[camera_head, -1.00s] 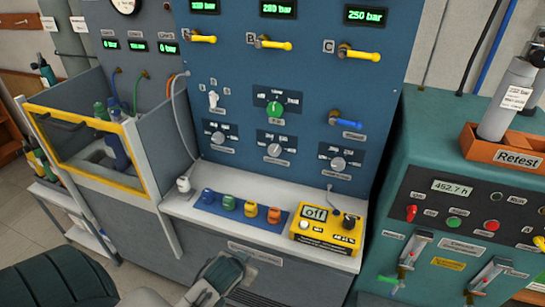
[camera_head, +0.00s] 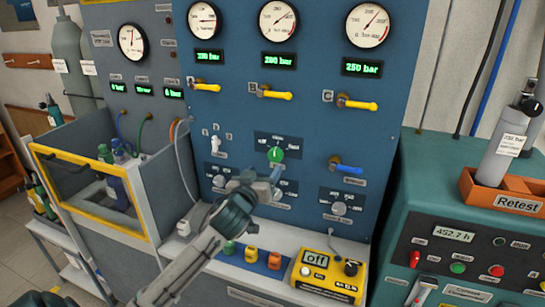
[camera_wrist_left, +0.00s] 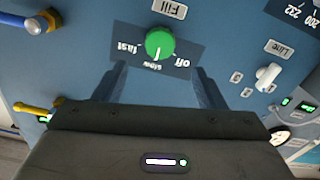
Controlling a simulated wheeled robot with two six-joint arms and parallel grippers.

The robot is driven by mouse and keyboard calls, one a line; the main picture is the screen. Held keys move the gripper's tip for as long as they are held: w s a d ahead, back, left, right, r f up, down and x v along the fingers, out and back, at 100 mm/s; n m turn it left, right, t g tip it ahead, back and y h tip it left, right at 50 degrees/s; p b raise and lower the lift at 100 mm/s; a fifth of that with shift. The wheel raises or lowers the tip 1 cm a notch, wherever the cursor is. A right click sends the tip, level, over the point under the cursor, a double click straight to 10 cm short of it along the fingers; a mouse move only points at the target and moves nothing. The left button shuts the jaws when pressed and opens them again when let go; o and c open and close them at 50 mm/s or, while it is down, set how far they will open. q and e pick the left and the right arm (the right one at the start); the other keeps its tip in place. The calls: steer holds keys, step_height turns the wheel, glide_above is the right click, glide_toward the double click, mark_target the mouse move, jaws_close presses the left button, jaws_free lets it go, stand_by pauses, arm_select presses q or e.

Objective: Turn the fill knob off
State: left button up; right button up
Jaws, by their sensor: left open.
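The fill knob is a round green knob (camera_head: 276,155) on the blue panel, and it shows large in the left wrist view (camera_wrist_left: 160,43). Its white mark points at "slow", between "off" and "fast"; that picture is upside down. My left gripper (camera_head: 272,182) is just below the knob in the head view. In the left wrist view the two fingers of my left gripper (camera_wrist_left: 163,84) are spread apart with nothing between them, and the knob lies beyond their tips. They appear apart from the knob. My right gripper is not in view.
Yellow valve levers (camera_head: 275,95) and a blue lever (camera_head: 346,168) stick out of the panel around the knob. A white line switch (camera_wrist_left: 268,76) is beside it. A yellow box reading "off" (camera_head: 330,275) stands on the ledge below.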

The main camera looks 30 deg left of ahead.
mark_target(274, 156)
arm_select(q)
steer(key=p+x, duration=0.2)
steer(key=x, duration=0.6)
steer(key=shift+f, duration=0.1)
steer(key=c, duration=1)
